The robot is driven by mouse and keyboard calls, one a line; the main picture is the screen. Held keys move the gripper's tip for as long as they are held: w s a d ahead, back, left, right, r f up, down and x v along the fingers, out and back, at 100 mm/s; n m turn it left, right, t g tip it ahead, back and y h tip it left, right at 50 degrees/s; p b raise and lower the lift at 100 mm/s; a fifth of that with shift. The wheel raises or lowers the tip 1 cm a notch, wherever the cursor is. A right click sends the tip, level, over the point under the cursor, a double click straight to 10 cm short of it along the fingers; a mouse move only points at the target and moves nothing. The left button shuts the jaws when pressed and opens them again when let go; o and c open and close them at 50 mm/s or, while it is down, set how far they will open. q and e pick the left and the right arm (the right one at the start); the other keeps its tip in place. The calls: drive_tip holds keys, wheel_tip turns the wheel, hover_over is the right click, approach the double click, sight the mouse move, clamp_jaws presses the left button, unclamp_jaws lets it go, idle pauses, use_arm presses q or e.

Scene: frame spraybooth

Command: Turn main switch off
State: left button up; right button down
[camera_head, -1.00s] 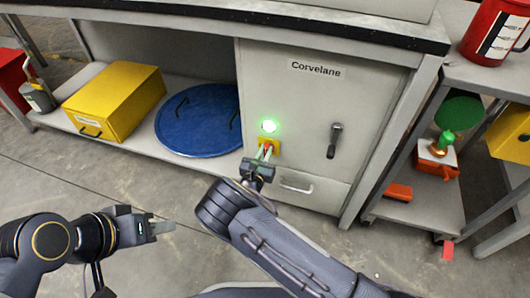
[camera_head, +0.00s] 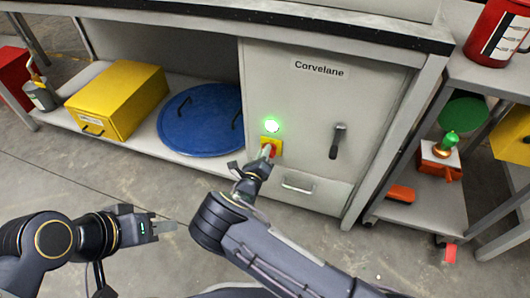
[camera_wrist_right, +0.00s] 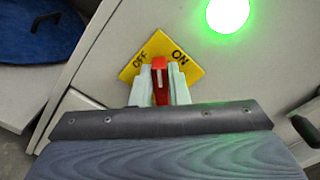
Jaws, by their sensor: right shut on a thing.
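The main switch has a red handle (camera_wrist_right: 160,68) on a yellow plate (camera_head: 270,148) marked OFF and ON, on the front of the grey Corvelane cabinet (camera_head: 318,120). In the right wrist view the plate (camera_wrist_right: 187,72) looks tilted, and the handle points up between the two words. My right gripper (camera_head: 266,154) is shut on the red handle; its pale fingers (camera_wrist_right: 160,84) lie on either side of it and hide its lower part. A green lamp (camera_head: 272,125) above the switch is lit. My left gripper (camera_head: 165,228) is over the floor, away from the cabinet; its finger gap is unclear.
A black lever handle (camera_head: 337,141) is right of the switch, and a drawer handle (camera_head: 298,187) is below. A blue round lid (camera_head: 200,120) and yellow box (camera_head: 118,100) lie on the low shelf. A cart (camera_head: 430,205) stands at right.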

drive_tip(key=shift+a+f+n, duration=0.1)
drive_tip(key=shift+f+n, duration=0.1)
drive_tip(key=shift+n, duration=1.2)
drive_tip(key=shift+a+f+n, duration=0.1)
drive_tip(key=shift+f+n, duration=0.05)
drive_tip(key=shift+n, duration=1.25)
drive_tip(key=shift+f+n, duration=0.2)
drive_tip(key=shift+n, duration=1.2)
drive_tip(key=c, duration=1.4)
unclamp_jaws()
drive_tip(key=p+v, duration=0.2)
drive_tip(key=v, duration=0.5)
drive_tip(key=shift+s, duration=0.3)
